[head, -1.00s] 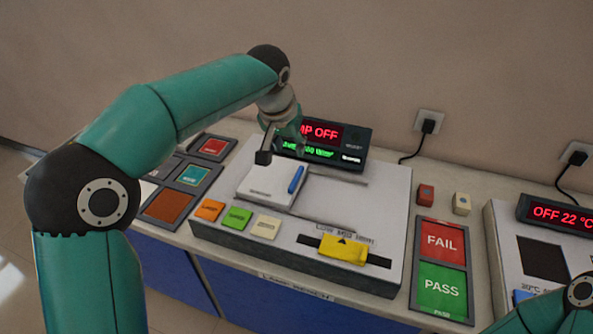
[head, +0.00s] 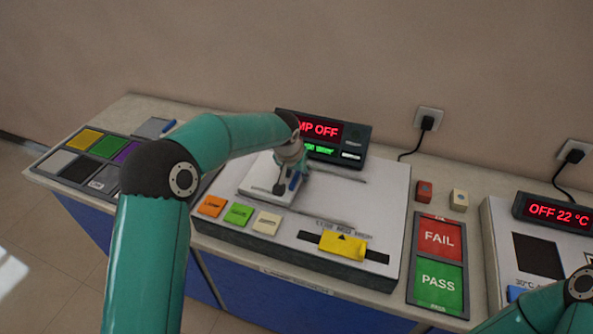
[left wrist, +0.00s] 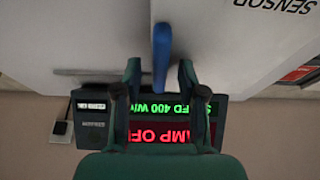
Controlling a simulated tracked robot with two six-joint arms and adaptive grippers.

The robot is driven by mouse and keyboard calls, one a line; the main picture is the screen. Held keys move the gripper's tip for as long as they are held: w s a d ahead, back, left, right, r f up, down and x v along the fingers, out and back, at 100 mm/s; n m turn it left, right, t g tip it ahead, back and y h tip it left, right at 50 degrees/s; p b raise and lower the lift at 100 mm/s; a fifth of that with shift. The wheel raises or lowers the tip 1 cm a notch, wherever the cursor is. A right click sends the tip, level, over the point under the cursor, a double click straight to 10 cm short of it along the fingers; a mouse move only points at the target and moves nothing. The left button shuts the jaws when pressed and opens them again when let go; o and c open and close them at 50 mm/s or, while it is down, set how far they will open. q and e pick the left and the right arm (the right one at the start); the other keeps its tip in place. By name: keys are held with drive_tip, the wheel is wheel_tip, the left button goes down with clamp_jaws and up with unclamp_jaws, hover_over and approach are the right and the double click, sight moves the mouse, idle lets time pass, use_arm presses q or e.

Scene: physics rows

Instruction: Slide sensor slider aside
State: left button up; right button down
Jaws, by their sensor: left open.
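The sensor slider is a white plate (head: 256,183) with an upright blue handle (head: 294,181), on the left part of a white console (head: 385,200). My left gripper (head: 291,177) is at the blue handle and partly hides it. In the left wrist view the blue handle (left wrist: 162,52) stands between the two spread fingers of my left gripper (left wrist: 160,78), with a gap on each side. The plate (left wrist: 255,40) there carries the upside-down word SENSOR. My right gripper is out of view; only part of my right arm shows at the lower right.
The lamp display (head: 325,135) stands close behind my left gripper. Orange (head: 212,206), green (head: 239,214) and cream (head: 267,223) buttons and a yellow slider (head: 342,245) lie in front. FAIL and PASS pads (head: 438,265) are at the right.

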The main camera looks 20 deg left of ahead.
use_arm(q)
drive_tip(key=shift+c, duration=0.2)
clamp_jaws()
drive_tip(key=shift+d, duration=0.1)
drive_tip(key=shift+d+f, duration=0.1)
drive_tip(key=shift+d, duration=0.25)
drive_tip(key=d+b, duration=0.2)
drive_tip(key=d, duration=0.4)
drive_tip(key=shift+s+d+f+b, duration=0.1)
drive_tip(key=shift+d+b, duration=0.3)
drive_tip(key=d, duration=0.8)
drive_tip(key=shift+s+d+r, duration=0.15)
drive_tip(key=shift+d+r, duration=0.05)
drive_tip(key=shift+d, duration=0.45)
